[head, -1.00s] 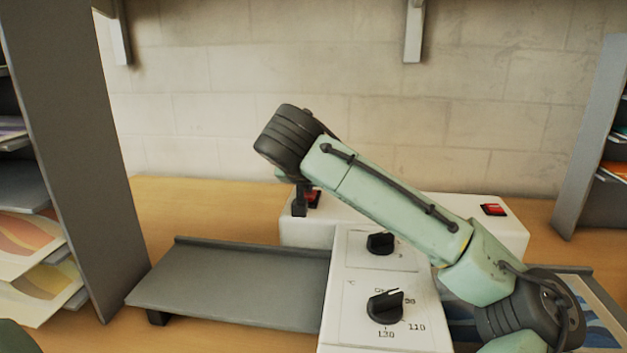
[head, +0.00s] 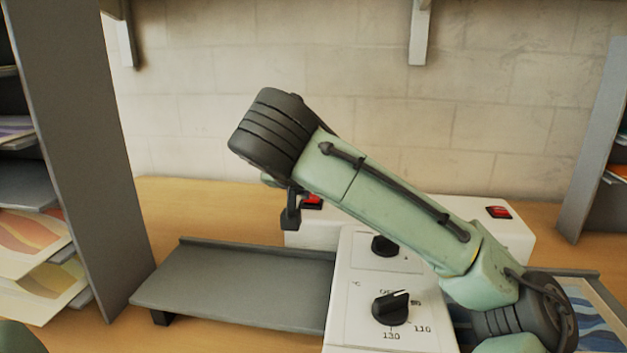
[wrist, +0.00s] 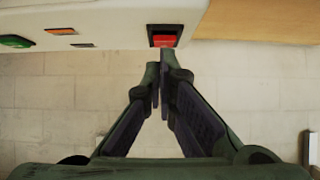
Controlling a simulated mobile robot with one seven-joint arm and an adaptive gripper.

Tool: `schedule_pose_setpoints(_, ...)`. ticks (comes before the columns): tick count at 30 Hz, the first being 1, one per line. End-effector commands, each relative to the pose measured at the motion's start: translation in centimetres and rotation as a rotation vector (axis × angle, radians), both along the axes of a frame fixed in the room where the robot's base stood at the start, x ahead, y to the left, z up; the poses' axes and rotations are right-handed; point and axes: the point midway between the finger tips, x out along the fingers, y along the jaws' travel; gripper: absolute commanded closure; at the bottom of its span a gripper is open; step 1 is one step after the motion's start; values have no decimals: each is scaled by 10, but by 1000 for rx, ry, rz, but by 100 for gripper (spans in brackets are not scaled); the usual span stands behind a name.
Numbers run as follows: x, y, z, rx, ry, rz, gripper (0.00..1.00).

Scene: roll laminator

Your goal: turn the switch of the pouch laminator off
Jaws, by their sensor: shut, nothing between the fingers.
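The white pouch laminator (head: 345,300) stands on the wooden table. A red rocker switch (head: 312,201) sits on its top at the left end, and another red switch (head: 498,212) at the right end. My gripper (head: 290,220) points down just left of the left switch in the head view, its fingers partly hidden by my arm. In the wrist view a red switch (wrist: 164,37) in a dark frame lies just beyond the tips of my gripper (wrist: 160,67). The fingers are together and empty. I cannot tell whether they touch the switch, or which way its rocker is tilted.
Two black knobs, a rear one (head: 384,245) and a front one (head: 391,308), sit on the laminator's front panel. A grey tray (head: 240,285) extends left. Grey shelves flank the table. A green button (wrist: 14,41) shows in the wrist view.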

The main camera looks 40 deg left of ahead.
Motion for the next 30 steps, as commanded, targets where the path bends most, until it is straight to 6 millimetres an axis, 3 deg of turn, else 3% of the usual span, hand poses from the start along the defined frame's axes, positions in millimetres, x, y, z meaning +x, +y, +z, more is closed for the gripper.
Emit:
schedule_pose_setpoints(6,-42,-28,2,-1,-9,-2,100)
schedule_pose_setpoints(12,-67,-42,1,-1,-4,-2,100)
schedule_pose_setpoints(30,-74,-46,0,0,0,-2,100)
